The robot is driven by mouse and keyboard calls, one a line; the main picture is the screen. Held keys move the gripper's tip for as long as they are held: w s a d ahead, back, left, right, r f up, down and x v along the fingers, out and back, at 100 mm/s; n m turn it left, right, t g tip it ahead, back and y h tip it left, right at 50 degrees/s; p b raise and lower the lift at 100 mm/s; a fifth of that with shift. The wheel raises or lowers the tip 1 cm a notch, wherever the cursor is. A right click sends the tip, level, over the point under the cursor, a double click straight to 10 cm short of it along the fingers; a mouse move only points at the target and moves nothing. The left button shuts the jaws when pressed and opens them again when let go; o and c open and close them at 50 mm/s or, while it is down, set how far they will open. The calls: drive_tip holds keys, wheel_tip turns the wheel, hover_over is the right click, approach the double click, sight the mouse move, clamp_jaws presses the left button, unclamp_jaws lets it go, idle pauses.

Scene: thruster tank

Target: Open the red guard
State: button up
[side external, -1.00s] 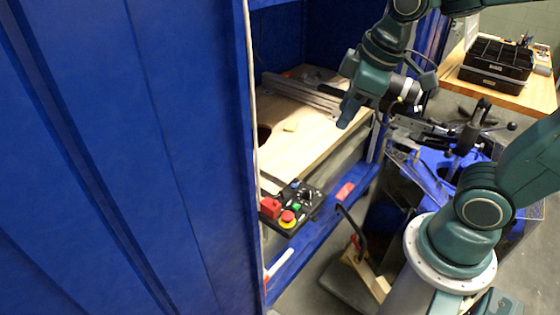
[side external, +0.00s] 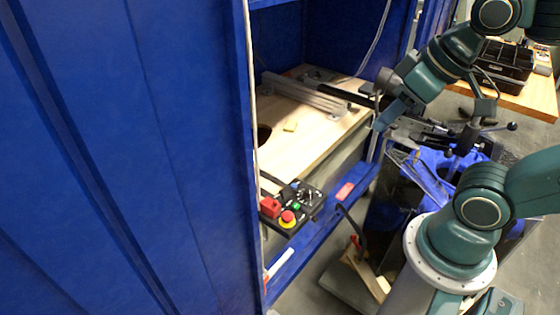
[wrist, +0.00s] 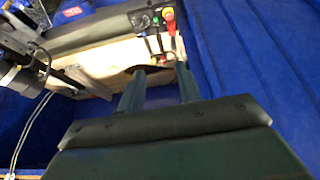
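The red guard (side external: 270,207) is a small red block on the left part of a dark control panel (side external: 313,203), at the front of the blue cabinet. It looks closed, but it is small in view. A red button on a yellow base (side external: 288,217) sits close to it. My gripper (side external: 382,112) is above and to the right of the panel, well apart from the guard. In the wrist view my gripper (wrist: 159,70) has its two fingers spread with nothing between them.
A wooden board (side external: 310,135) with a metal rail (side external: 305,95) lies inside the cabinet (side external: 150,150). Blue equipment with black clamps (side external: 440,165) stands to the right. Space above the panel looks clear.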

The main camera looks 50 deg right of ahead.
drive_tip(key=w+f+n+g+y, duration=0.1)
drive_tip(key=w+f+n, duration=0.5)
drive_tip(key=w+f, duration=1)
wheel_tip(320, 180, down, 3)
drive_tip(key=shift+w+a+f+n+g+y, duration=0.2)
drive_tip(key=shift+w+a+n+g+y, duration=0.15)
drive_tip(key=shift+y, duration=0.45)
drive_tip(key=shift+f, duration=0.15)
hover_over(279, 215)
drive_tip(key=shift+f, duration=6.2)
clamp_jaws()
